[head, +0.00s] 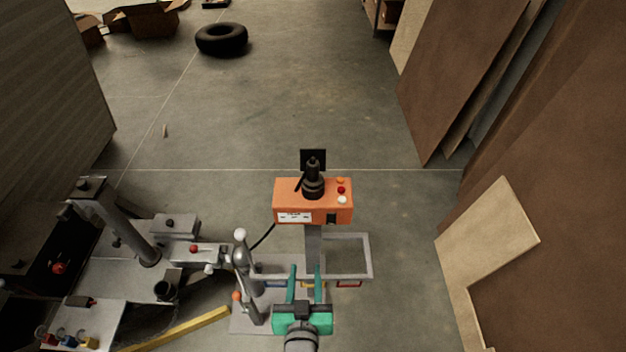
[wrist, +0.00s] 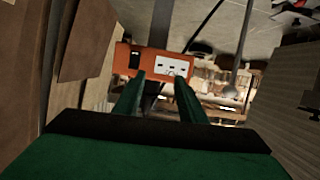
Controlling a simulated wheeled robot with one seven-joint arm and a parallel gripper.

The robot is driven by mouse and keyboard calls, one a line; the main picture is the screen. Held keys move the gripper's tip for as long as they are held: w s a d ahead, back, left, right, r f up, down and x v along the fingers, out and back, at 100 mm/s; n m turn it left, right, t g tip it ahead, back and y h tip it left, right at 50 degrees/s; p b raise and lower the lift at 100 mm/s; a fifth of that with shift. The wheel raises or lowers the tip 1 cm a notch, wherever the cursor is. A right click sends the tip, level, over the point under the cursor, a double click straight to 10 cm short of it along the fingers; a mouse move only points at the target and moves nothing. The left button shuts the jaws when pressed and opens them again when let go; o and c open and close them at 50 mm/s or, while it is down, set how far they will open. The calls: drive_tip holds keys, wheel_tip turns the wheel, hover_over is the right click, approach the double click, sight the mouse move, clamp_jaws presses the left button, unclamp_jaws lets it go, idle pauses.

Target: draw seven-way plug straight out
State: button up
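A black plug (head: 313,180), which looks like the seven-way plug, stands upright on top of an orange box (head: 265,214) in the head view. A black cable runs by its left side. The box also shows in the wrist view (wrist: 122,60), with its white label beyond my fingertips; I cannot make out the plug there. My green gripper (head: 305,268) is nearer than the box and below it in the picture. Its two fingers are apart with nothing between them, as the wrist view also shows (wrist: 160,76). How far the plug is seated is hidden.
The box sits on a grey post (head: 313,243) above a grey frame (head: 371,255). A ball-topped lever (head: 240,250) stands close left of my gripper. A metal bench (head: 115,265) is further left. Boards (head: 560,200) lean at right. The floor beyond is open.

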drive_tip(key=w+r+m+h, duration=0.1)
drive_tip(key=w+r+h, duration=0.1)
drive_tip(key=w+r, duration=0.8)
drive_tip(key=m, duration=0.1)
approach(311, 170)
drive_tip(key=w, duration=0.1)
drive_tip(key=shift+g, duration=0.3)
drive_tip(key=x, duration=0.5)
drive_tip(key=shift+w+d+f, duration=0.15)
drive_tip(key=shift+w+d, duration=0.05)
drive_tip(key=shift+d, duration=0.05)
drive_tip(key=shift+r+x, duration=0.15)
drive_tip(key=shift+x, duration=1.2)
drive_tip(key=shift+r+x, duration=0.15)
drive_tip(key=shift+x, duration=1.25)
drive_tip(key=shift+a, duration=0.1)
clamp_jaws()
